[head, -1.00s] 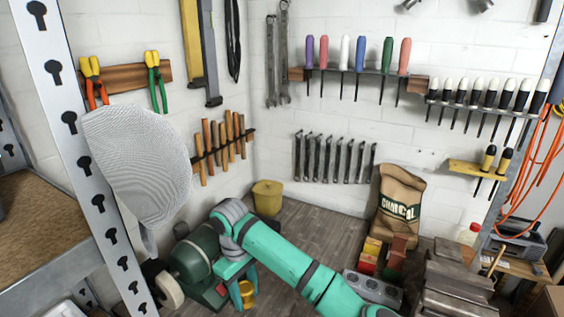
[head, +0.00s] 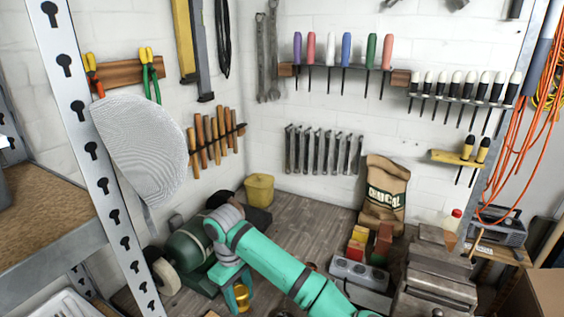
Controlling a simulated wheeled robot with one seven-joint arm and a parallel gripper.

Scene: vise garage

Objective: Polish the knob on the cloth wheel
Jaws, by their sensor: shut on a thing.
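A brass-coloured knob (head: 243,294) shows low in the head view, at the end of my teal arm. My gripper (head: 236,293) points down and is shut on it; the fingertips are small and partly hidden. A green bench grinder (head: 192,250) stands on the left, just behind and beside my wrist. A pale round wheel (head: 165,276) is on its near end and looks like the cloth wheel. The knob is to the right of this wheel and appears apart from it. My forearm and wrist hide part of the grinder. A dark shape (head: 257,216) shows behind my wrist.
A perforated metal post (head: 100,165) and shelf (head: 50,215) stand close on the left, with a pale mesh shape (head: 140,145) beside the post. A yellow bucket (head: 259,190), charcoal sack (head: 384,195) and grey vise-like block (head: 440,275) stand around. Some wooden floor (head: 305,210) is bare.

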